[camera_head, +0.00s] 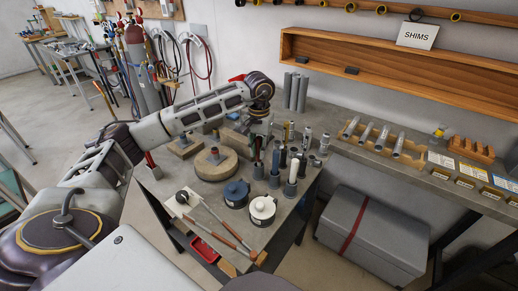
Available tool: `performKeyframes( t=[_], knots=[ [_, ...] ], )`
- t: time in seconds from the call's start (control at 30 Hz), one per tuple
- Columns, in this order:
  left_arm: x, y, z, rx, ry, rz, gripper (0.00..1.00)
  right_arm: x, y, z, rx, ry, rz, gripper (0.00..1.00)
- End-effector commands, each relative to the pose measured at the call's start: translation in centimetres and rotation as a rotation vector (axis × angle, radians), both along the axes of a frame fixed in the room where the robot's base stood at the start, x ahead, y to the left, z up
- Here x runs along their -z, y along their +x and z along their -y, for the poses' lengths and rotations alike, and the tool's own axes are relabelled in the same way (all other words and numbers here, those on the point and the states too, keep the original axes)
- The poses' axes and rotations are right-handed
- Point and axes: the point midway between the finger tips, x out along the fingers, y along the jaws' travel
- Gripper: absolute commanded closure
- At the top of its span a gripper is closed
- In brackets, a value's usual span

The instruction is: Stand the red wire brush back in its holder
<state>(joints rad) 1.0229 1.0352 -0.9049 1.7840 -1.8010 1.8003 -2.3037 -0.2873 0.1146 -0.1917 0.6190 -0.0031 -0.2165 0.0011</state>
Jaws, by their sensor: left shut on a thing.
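My left gripper (259,111) reaches over the back of the small table and points down. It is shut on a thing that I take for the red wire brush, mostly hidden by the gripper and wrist. A red piece (237,78) shows just above my forearm; I cannot tell for sure whether it belongs to the brush. Several small upright holders (275,181) with tools stand below and to the right of the gripper. I cannot tell which one is the brush's holder. A red-handled tool (150,159) stands at the table's left edge. My right gripper is out of view.
A bench with a wooden rack (381,140) runs along the wall.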

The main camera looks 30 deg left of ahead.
Motion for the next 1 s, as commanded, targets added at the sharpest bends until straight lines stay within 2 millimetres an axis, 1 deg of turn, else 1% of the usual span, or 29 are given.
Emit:
performKeyframes(
  t=[0.27,0.73,1.0],
  knots=[
    [0.1,0.0,0.0,0.0,0.0,0.0,1.0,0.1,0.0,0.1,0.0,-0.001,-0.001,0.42],
    [1.4,0.0,0.0,0.0,0.0,0.0,1.0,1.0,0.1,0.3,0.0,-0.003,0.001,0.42],
    [1.4,0.0,0.0,0.0,0.0,0.0,1.0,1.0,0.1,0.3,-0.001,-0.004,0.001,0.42]
  ],
)
